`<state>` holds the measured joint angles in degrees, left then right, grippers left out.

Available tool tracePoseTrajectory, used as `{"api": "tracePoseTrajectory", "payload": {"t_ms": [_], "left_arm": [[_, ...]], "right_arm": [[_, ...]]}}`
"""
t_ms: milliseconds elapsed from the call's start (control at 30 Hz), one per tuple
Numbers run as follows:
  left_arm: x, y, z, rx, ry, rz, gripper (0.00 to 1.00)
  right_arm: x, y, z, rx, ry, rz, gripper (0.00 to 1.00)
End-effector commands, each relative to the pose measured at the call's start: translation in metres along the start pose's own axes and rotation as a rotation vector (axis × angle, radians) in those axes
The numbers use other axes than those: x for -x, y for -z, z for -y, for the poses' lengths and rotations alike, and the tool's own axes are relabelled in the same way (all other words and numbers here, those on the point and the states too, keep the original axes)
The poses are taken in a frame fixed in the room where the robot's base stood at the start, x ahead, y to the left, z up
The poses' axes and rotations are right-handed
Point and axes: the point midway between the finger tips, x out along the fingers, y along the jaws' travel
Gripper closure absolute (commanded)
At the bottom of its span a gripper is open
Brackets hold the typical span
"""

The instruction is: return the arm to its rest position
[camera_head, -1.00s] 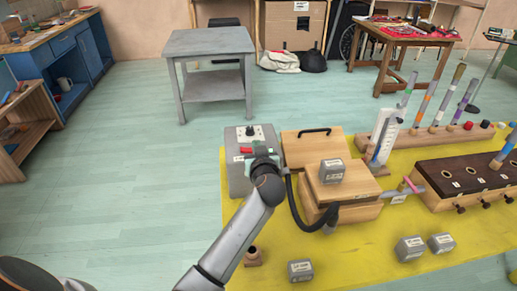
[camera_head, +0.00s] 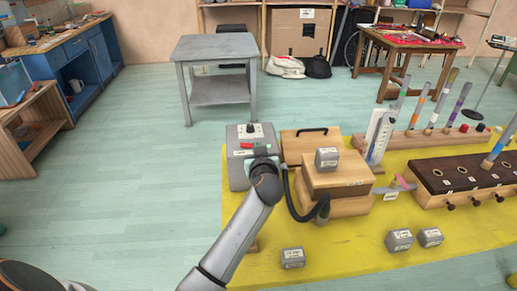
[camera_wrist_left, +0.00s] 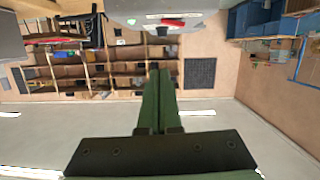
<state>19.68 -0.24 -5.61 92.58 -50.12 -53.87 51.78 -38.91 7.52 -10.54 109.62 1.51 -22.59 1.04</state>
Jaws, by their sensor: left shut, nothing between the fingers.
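My left arm comes up from the bottom of the head view. Its gripper (camera_head: 262,150) is at the front right of a grey box (camera_head: 238,172) with a red piece and a dark knob on top. The head view does not show whether it touches the box. In the left wrist view the two green fingers (camera_wrist_left: 160,78) lie together with nothing between them. The grey box's top with its red piece (camera_wrist_left: 172,22) shows at the upper edge there. My right gripper is not in view.
A yellow mat (camera_head: 375,245) holds a wooden box (camera_head: 345,205) with a black hose, grey weights (camera_head: 292,258), a dark-topped block (camera_head: 465,172) and a rack of tubes (camera_head: 435,140). A grey table (camera_head: 215,48) stands behind. The floor to the left is clear.

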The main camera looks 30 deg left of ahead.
Motion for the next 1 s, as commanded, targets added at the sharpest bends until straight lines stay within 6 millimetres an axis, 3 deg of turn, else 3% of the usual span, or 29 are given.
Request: {"api": "tracePoseTrajectory", "payload": {"t_ms": [567, 667, 767, 900, 1000], "left_arm": [[0.002, -0.005, 0.003, -0.005, 0.001, 0.013, 1.00], [0.012, -0.028, 0.015, -0.034, 0.003, 0.074, 1.00], [0.037, -0.070, 0.037, -0.097, -0.005, 0.196, 1.00], [0.095, -0.137, 0.071, -0.229, -0.068, 0.426, 1.00], [0.141, -0.172, 0.090, -0.324, -0.145, 0.576, 1.00]], "right_arm": [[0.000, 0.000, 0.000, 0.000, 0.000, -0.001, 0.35], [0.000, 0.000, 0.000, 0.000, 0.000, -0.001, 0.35], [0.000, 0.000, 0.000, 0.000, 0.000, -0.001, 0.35], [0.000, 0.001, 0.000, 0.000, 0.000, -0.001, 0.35], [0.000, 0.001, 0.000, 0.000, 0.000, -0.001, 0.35]]}}
